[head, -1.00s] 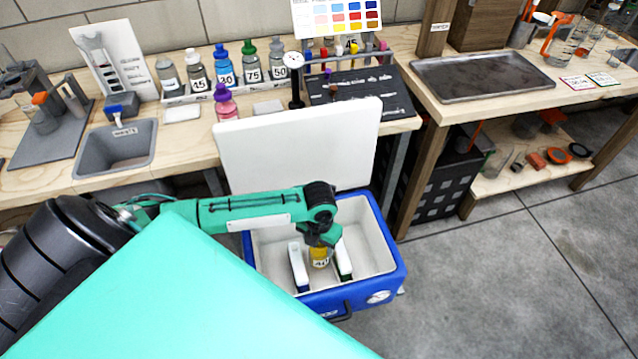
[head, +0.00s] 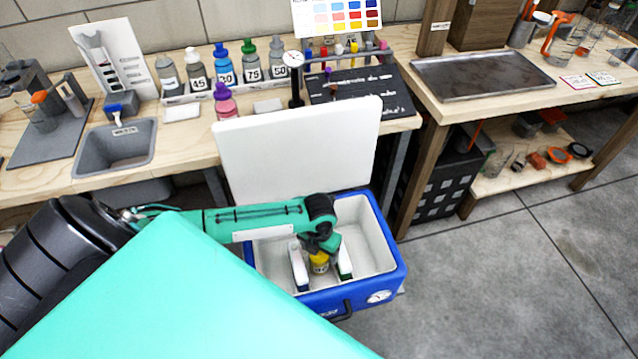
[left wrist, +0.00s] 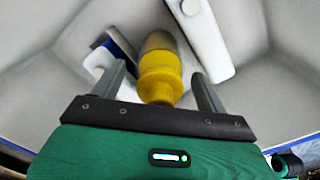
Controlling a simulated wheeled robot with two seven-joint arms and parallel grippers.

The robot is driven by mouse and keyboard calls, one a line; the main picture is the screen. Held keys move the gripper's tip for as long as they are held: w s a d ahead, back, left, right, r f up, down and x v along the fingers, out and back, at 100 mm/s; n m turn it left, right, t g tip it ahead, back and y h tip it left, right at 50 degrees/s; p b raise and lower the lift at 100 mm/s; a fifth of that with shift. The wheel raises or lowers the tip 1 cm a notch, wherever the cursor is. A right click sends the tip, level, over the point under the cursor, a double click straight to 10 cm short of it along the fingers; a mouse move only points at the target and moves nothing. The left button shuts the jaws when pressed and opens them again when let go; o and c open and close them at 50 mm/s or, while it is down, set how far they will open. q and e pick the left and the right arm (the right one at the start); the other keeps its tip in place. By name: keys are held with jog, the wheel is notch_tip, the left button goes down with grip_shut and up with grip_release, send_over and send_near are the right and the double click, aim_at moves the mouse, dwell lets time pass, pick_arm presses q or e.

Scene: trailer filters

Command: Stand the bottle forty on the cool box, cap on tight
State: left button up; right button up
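The blue cool box (head: 377,279) stands on the floor in front of the bench, its white lid (head: 300,150) raised. A yellow bottle (head: 319,263) is inside it, between two white slabs; its number is hard to read now. In the left wrist view the bottle (left wrist: 159,82) shows a yellow top and a duller far part; how tight the cap is cannot be told. My left gripper (head: 324,243) reaches into the box over the bottle. Its fingers (left wrist: 158,82) are apart, one on each side of the bottle, with gaps visible. My right gripper is not in view.
One slab (head: 299,265) has a blue edge, the other (head: 343,259) a green edge; both are close to the bottle. Several numbered bottles (head: 223,68) and a pink bottle (head: 225,103) stand on the bench behind. The floor at right (head: 480,290) is clear.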

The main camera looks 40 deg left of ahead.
pick_arm(q)
jog(key=shift+r, duration=0.35)
notch_tip(320, 180, up, 11)
jog(key=shift+f+p, duration=0.2)
jog(key=shift+p, duration=0.25)
jog(key=shift+r, duration=0.55)
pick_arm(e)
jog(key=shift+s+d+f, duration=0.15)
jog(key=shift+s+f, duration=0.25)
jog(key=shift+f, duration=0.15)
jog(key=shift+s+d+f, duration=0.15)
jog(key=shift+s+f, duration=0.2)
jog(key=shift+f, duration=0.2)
